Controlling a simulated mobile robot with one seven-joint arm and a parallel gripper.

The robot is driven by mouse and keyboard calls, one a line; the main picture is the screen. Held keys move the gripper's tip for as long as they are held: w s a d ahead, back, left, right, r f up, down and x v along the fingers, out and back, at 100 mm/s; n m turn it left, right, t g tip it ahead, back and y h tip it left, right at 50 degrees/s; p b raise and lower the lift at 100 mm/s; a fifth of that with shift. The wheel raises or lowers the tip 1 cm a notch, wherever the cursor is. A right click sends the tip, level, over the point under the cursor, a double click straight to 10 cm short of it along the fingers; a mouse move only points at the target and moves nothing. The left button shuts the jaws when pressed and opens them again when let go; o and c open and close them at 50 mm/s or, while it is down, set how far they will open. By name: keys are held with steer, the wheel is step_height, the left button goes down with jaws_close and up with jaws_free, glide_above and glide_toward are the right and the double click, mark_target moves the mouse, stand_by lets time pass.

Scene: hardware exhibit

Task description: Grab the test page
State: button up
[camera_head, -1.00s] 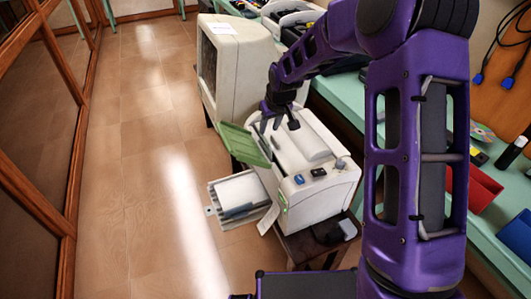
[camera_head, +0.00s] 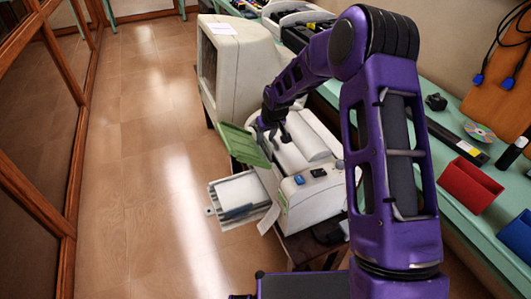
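A white printer (camera_head: 315,196) stands on a dark stand in the middle, with a green flap (camera_head: 243,145) open at its left. A small white sheet (camera_head: 269,218) sticks out at the printer's lower left and may be the test page; no print is readable. A pulled-out tray (camera_head: 240,192) beside it holds something pale. My gripper (camera_head: 274,131) is over the printer's top rear, right of the green flap. Its dark fingers look apart, and I see nothing between them. Whether they touch the printer is unclear.
A beige monitor (camera_head: 240,65) stands just behind the printer, with a white label or paper on top. A green counter (camera_head: 440,190) along the right carries red bins (camera_head: 469,184), a disc and a black bottle. The tiled floor to the left is clear up to the wood-framed panels.

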steer(key=shift+f+b, duration=0.25)
steer(key=shift+b, duration=0.1)
stand_by(0.5)
jaws_close()
stand_by(1.2)
